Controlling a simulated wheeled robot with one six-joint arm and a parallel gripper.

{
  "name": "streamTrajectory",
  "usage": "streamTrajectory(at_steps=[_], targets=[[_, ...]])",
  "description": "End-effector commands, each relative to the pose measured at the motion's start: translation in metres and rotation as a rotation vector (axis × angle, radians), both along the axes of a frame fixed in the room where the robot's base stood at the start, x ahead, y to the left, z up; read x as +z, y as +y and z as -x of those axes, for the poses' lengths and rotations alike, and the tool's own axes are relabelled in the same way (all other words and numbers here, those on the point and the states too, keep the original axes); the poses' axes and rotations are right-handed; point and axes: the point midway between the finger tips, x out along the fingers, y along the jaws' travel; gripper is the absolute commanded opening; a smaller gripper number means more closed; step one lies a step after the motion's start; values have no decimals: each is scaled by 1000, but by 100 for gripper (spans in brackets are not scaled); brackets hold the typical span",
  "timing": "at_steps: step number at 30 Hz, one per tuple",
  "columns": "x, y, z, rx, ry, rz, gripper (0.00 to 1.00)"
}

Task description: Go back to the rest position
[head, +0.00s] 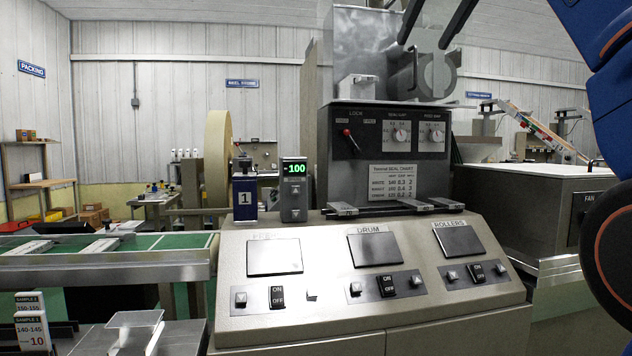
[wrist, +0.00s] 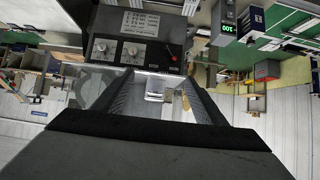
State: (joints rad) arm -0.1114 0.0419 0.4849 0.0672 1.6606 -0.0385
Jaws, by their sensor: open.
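My gripper (head: 423,44) shows at the top of the head view, its two dark fingers apart and pointing down in front of the upper part of the wrapping machine (head: 352,50). In the wrist view, which is upside down, my gripper (wrist: 159,78) is open with nothing between its fingers. My blue and black arm comes in along the right edge of the head view. I cannot tell how far the fingertips are from the machine.
The control panel (head: 335,250) with displays and on/off switches stands in front. Above it are a red lever (head: 351,137) and two dials (head: 401,135). A green conveyor (head: 170,241) lies left, with sample cards (head: 31,325) nearer. A display reading -100 (head: 293,189) stands at the panel's back.

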Motion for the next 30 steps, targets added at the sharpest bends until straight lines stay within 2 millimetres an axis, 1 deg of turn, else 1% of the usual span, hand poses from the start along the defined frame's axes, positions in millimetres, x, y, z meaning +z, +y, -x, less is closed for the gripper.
streamTrajectory(at_steps=[5, 10, 14, 16, 20, 21, 23, 29, 30], targets=[[-11, -3, 2, -8, 18, 1, 65], [-27, -6, 3, -18, 43, 2, 65], [-47, -9, 4, -28, 70, 4, 65], [-62, -12, 7, -35, 88, 5, 65], [-102, -18, 13, -51, 130, 7, 65], [-116, -20, 15, -56, 145, 9, 65], [-136, -22, 20, -63, 164, 11, 65], [-214, -32, 40, -88, 228, 17, 65], [-232, -34, 45, -93, 243, 20, 65]])
